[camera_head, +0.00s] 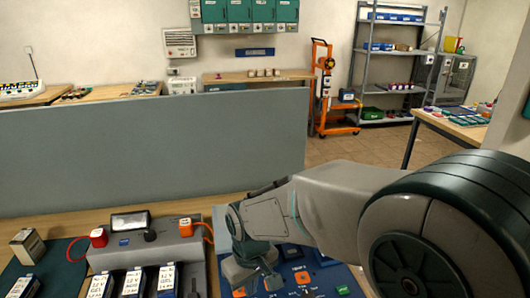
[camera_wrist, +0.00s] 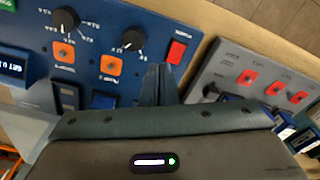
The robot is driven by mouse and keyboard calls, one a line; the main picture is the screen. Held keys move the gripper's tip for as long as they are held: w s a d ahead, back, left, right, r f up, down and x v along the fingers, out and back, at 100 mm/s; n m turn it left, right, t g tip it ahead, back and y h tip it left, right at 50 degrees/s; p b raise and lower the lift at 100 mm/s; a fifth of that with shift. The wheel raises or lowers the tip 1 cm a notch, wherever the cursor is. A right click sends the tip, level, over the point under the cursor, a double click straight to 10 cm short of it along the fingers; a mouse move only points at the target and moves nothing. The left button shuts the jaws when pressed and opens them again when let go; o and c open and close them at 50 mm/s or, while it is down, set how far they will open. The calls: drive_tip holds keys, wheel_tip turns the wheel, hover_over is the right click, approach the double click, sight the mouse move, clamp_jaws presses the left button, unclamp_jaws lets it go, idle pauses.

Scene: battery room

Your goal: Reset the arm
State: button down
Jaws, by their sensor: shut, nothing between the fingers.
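My arm reaches in from the right side of the head view, over the bench. My gripper (camera_wrist: 157,82) is shut and empty in the wrist view, its two fingers pressed together. They point at the blue panel (camera_wrist: 85,15), beside its red switch (camera_wrist: 176,52) and to the right of its orange buttons and black knobs. Whether the fingertips touch the panel, I cannot tell. In the head view my wrist hides part of the blue panel (camera_head: 325,277), and the fingertips are not clear there.
A grey charger unit (camera_head: 180,250) with a meter, red and orange plugs and several labelled batteries stands left of the blue panel. A loose battery (camera_head: 28,245) stands at far left. A grey partition (camera_head: 150,150) rises behind the bench. Shelves (camera_head: 395,60) and an orange trolley (camera_head: 322,90) stand beyond.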

drive_tip(key=s+d+r+m+t, duration=0.1)
drive_tip(key=s+d+r+m, duration=0.2)
drive_tip(key=d, duration=0.6)
drive_tip(key=s+d+r+m+t, duration=0.2)
drive_tip(key=s+d+r+m, duration=0.2)
drive_tip(key=d, duration=0.6)
drive_tip(key=shift+s+r, duration=0.7)
drive_tip(key=shift+d, duration=0.1)
